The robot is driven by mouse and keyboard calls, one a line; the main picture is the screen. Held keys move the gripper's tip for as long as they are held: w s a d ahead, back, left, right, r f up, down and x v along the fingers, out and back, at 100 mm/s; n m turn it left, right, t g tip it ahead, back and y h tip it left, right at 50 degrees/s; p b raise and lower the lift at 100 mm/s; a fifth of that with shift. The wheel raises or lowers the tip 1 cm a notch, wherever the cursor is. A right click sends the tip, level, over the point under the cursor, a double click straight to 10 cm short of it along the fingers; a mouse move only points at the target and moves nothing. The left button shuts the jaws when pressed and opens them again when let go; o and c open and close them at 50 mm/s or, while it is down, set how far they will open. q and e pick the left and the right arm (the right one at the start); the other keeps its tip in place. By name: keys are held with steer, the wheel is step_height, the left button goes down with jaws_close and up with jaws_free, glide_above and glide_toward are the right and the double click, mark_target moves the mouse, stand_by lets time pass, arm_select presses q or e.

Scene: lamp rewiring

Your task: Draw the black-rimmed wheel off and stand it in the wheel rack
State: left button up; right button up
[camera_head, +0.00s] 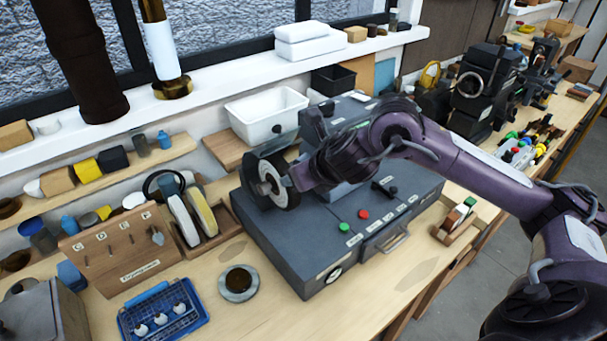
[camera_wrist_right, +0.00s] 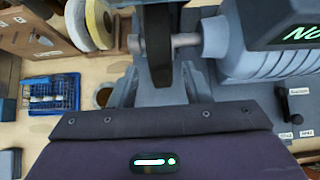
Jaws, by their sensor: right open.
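The black-rimmed wheel (camera_head: 283,186), with a pale face, is on the spindle at the left end of the grey grinder. In the right wrist view the wheel (camera_wrist_right: 159,45) shows edge-on, on the metal shaft (camera_wrist_right: 186,40). My right gripper (camera_head: 298,180) is at the wheel's right side; its jaws are open, with grey finger parts on either side of the wheel's lower edge. Whether they touch it cannot be told. The wooden wheel rack (camera_head: 225,233) stands left of the grinder and holds pale wheels upright. My left gripper is not in view.
The grinder's base (camera_head: 318,262) has green and red buttons. A wooden tool stand (camera_head: 120,255), a blue wire tray (camera_head: 163,316) and a dark-filled cup on a saucer (camera_head: 238,282) are at the front left. A white bin (camera_head: 265,113) stands behind. Bench wood below the grinder is clear.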

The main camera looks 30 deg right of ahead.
steer(key=b+x, duration=0.1)
steer(key=x, duration=0.3)
steer(key=shift+b, duration=0.35)
steer(key=shift+w+f, duration=0.1)
steer(key=shift+w+f+b, duration=0.2)
steer(key=shift+w+b, duration=0.05)
steer(key=shift+b, duration=0.1)
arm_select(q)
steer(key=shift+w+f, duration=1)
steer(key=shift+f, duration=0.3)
arm_select(e)
steer(key=c, duration=0.7)
steer(key=shift+r, duration=0.1)
steer(key=shift+c, duration=0.3)
